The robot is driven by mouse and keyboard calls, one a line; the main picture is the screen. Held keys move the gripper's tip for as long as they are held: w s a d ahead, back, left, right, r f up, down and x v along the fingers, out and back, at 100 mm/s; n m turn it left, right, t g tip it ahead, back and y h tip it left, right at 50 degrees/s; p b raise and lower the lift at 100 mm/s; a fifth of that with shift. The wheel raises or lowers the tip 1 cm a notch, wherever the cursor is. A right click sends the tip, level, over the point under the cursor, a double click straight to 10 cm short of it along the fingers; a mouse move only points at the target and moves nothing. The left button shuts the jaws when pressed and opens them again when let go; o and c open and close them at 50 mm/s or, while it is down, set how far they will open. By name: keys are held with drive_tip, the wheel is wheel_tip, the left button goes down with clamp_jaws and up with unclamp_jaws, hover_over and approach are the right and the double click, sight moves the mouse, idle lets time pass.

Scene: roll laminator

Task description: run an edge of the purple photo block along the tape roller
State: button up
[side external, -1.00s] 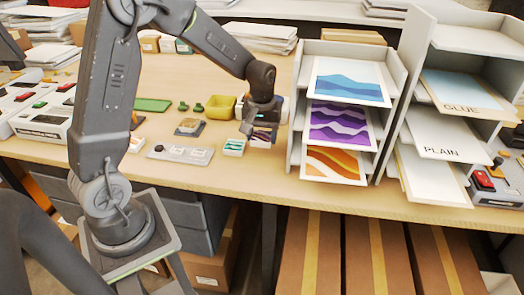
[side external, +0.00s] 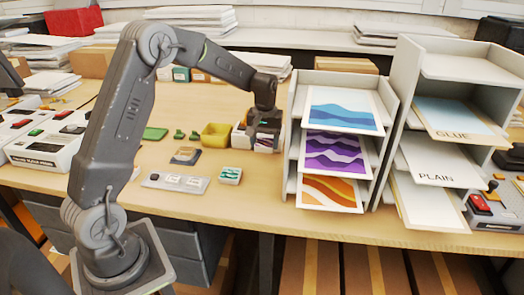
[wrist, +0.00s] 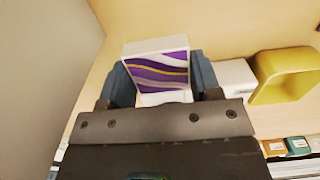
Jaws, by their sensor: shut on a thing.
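The purple photo block (wrist: 158,70) shows in the wrist view as a white-edged block with purple, white and yellow waves. My gripper (wrist: 162,80) is shut on it, with one blue-grey finger at each side. In the side view my gripper (side external: 264,128) is over the back middle of the bench, left of the photo shelf. The block is mostly hidden there. A small tan piece on a dark base (side external: 185,155) stands left of my gripper; I cannot tell whether it is the tape roller.
A yellow bin (side external: 215,134) and a white box (wrist: 236,76) stand close to my gripper. A teal block (side external: 230,175) and a grey slotted plate (side external: 175,182) lie nearer the front. The photo shelf (side external: 291,150) stands close on the right.

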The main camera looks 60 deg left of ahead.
sight(262, 157)
drive_tip(key=shift+w+a+f, duration=0.2)
drive_tip(key=shift+f, duration=0.55)
drive_tip(key=shift+w+a+f, duration=0.2)
drive_tip(key=shift+f, duration=0.5)
drive_tip(key=shift+w+a+f, duration=0.2)
drive_tip(key=shift+f, duration=0.55)
drive_tip(key=shift+w+a+f, duration=0.3)
drive_tip(key=shift+f, duration=0.25)
drive_tip(key=shift+s+a, duration=0.1)
drive_tip(key=shift+s+a, duration=0.25)
drive_tip(key=shift+a, duration=0.05)
drive_tip(key=shift+s+a, duration=0.15)
drive_tip(key=shift+a, duration=0.05)
drive_tip(key=shift+w+a, duration=0.15)
drive_tip(key=shift+w, duration=0.05)
idle(0.5)
drive_tip(key=shift+s+a, duration=1.6)
idle(2.4)
